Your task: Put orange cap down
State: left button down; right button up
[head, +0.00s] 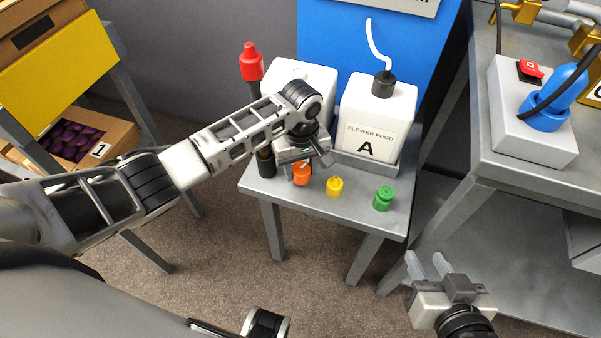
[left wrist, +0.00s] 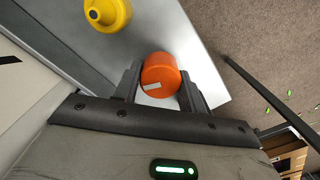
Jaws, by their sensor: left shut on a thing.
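The orange cap (head: 302,174) is at the front left of the small grey table (head: 290,208), under my left gripper (head: 305,163). In the left wrist view the orange cap (left wrist: 160,76) sits between the two dark fingers of my left gripper (left wrist: 160,88), which is shut on it. The cap appears at or very near the table surface; I cannot tell whether it touches. My right gripper (head: 428,265) is at the lower right of the head view, fingers apart and empty, away from the small table.
A yellow cap (head: 335,187) and a green cap (head: 383,198) stand to the right. The flower food A jug (head: 377,118) stands behind, another white jug partly hidden by my arm. A red-topped dark bottle (head: 251,62) is at left. A workbench (head: 530,165) is at right.

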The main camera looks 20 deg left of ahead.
pick_arm(q)
jog(key=shift+f, duration=0.75)
jog(key=c, duration=0.8)
grip_release()
